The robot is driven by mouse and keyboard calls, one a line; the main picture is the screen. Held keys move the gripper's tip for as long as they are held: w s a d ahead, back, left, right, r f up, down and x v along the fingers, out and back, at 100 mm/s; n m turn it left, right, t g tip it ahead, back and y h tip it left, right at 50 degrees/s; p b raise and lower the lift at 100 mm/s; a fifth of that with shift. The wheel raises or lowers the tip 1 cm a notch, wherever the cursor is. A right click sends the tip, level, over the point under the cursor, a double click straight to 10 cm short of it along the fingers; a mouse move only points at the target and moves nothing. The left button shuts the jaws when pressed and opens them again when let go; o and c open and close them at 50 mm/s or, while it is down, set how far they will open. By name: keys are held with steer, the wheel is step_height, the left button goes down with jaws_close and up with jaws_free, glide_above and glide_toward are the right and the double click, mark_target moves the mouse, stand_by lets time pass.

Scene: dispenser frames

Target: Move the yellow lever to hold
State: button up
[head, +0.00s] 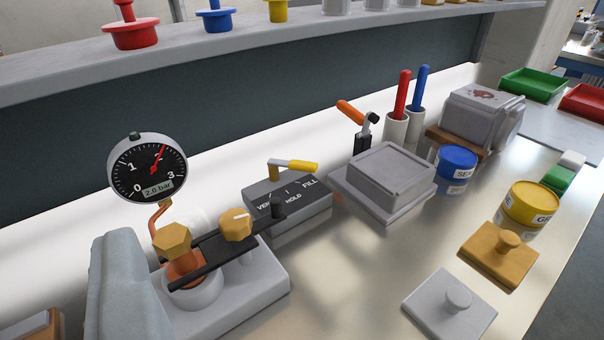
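The yellow lever (302,166) sits on top of a grey valve box (290,222) left of the picture's middle. Its yellow handle points to the right, toward the FILL end of the dark label plate (287,196). The plate reads VENT at its left, partly covered, HOLD in the middle and FILL at its right. A round black gauge (147,168) left of the box shows 2.0 bar, its red needle near 2. My gripper does not show in this view.
In front of the box stands a grey base (255,290) with a black bar (215,248), an orange-yellow knob (236,224) and a brass hex cap (172,240). A lidded grey block (390,178) stands to the right. A shelf (300,38) runs above.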

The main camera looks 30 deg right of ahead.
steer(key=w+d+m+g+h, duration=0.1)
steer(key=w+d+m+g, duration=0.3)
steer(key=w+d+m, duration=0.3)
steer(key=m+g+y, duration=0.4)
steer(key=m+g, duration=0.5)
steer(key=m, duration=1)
glide_above(303, 163)
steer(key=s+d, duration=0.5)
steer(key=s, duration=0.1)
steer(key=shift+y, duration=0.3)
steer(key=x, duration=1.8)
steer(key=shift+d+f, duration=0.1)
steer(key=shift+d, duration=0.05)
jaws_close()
